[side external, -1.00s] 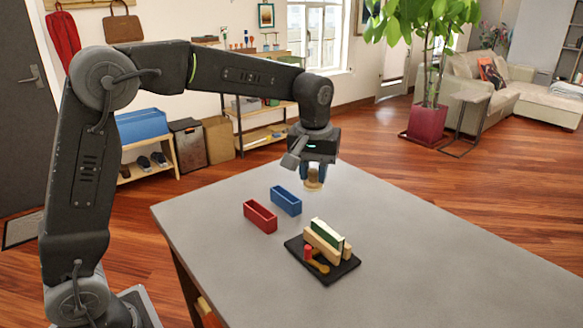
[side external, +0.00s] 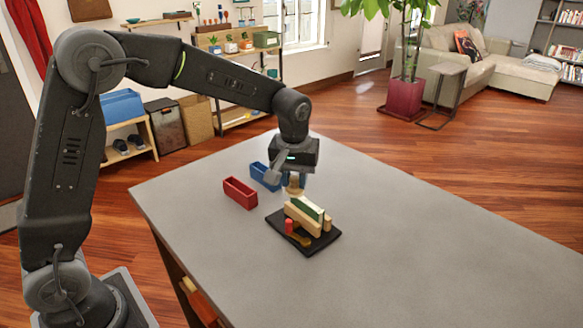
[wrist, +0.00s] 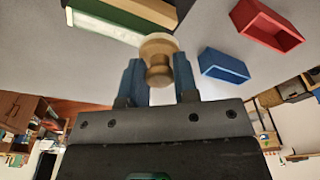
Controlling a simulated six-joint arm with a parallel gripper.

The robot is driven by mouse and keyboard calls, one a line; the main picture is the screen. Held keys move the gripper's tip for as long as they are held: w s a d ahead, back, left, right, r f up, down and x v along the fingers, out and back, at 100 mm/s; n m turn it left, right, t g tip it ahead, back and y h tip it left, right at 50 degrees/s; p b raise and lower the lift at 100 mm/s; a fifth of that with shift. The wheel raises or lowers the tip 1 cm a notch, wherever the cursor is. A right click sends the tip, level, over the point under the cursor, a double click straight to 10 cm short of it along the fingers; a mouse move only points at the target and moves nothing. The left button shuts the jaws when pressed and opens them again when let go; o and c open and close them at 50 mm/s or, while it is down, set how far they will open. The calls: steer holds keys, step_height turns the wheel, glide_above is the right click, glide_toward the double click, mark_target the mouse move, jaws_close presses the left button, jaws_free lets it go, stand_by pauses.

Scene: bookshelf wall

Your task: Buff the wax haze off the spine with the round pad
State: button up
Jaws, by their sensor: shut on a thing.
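My gripper (side external: 294,180) is shut on the round pad (side external: 294,190), a pale wooden knob-shaped piece. In the wrist view the pad (wrist: 158,48) sits between my two blue fingers, its round face pointing away from me. The book (side external: 310,209), with a green cover and a pale edge, stands clamped between wooden blocks (side external: 302,219) on a black base (side external: 326,240). The pad is just above and behind the book's far end; I cannot tell whether they touch. The book also shows in the wrist view (wrist: 108,22), left of the pad. Wax haze cannot be made out.
A red bin (side external: 240,193) and a blue bin (side external: 264,177) stand left of the base, the blue one close to my gripper. A red knob (side external: 289,226) and a brownish handle (side external: 301,240) are at the base's near side. The grey table (side external: 430,250) is clear to the right.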

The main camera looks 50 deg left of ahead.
steer(key=shift+s+d, duration=0.15)
steer(key=shift+d, duration=2.25)
steer(key=shift+s+d, duration=0.15)
steer(key=shift+d, duration=2.25)
steer(key=shift+w+a, duration=0.15)
steer(key=shift+a, duration=2.4)
steer(key=shift+w+a, duration=0.15)
steer(key=shift+a, duration=2.35)
steer(key=shift+a+r, duration=0.2)
steer(key=shift+r, duration=0.35)
steer(key=shift+a+r, duration=0.15)
steer(key=shift+r, duration=3.35)
